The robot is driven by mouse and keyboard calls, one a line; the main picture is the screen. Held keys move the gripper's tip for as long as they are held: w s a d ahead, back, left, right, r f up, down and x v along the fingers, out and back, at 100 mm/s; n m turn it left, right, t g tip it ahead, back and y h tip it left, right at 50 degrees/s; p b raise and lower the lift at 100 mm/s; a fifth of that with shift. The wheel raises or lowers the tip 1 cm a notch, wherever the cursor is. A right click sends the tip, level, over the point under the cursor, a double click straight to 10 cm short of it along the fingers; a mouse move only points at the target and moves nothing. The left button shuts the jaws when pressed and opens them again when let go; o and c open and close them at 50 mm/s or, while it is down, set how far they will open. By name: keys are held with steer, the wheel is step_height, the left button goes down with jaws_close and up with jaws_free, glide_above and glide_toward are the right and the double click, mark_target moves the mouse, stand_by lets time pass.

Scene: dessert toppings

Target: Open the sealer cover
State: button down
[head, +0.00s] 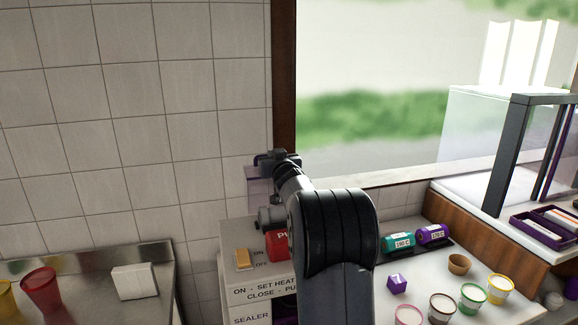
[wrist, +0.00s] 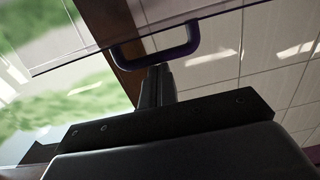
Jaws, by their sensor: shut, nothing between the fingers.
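The sealer (head: 258,293) is a white box with printed lettering, an orange switch and a red push button (head: 279,247). Its cover (head: 258,178) seems to be the clear, purple-tinted panel standing up behind the box, partly hidden by my arm. A purple handle (head: 260,159) is at the panel's top. In the wrist view the dark purple U-shaped handle (wrist: 188,42) hangs from the edge of a clear panel (wrist: 90,45). My gripper (wrist: 160,68) is shut and empty, its tip close to the handle; I cannot tell whether they touch. It is also beside the handle in the head view (head: 272,160).
Teal and purple rolls (head: 398,242) lie right of my arm. A steel counter with a red cup (head: 41,290) is at left. A tiled wall and window frame are close behind my gripper.

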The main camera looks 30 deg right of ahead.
steer(key=p+x, duration=0.1)
steer(key=x, duration=0.2)
steer(key=shift+w+a+p, duration=0.1)
steer(key=shift+w+p, duration=0.05)
steer(key=shift+p, duration=0.2)
steer(key=shift+w+d+f+p, duration=0.1)
steer(key=shift+w+f+p, duration=0.15)
steer(key=shift+w, duration=0.2)
steer(key=shift+w+d+f+p, duration=0.15)
steer(key=shift+w+p, duration=0.05)
steer(key=shift+w, duration=0.3)
steer(key=shift+r, duration=0.1)
steer(key=shift+s+a+r, duration=0.15)
steer(key=shift+s+a, duration=0.05)
steer(key=s+a+r, duration=0.2)
steer(key=s+r, duration=0.5)
steer(key=s, duration=0.3)
steer(key=shift+s+a+r, duration=0.2)
steer(key=shift+s+r, duration=0.1)
steer(key=shift+s, duration=0.05)
steer(key=w+d+f, duration=0.1)
steer(key=w+f, duration=0.1)
steer(key=w, duration=0.1)
steer(key=w+f, duration=0.3)
steer(key=w, duration=0.1)
steer(key=w+d+f, duration=0.1)
steer(key=w+f, duration=0.2)
steer(key=w, duration=0.1)
steer(key=shift+d, duration=0.4)
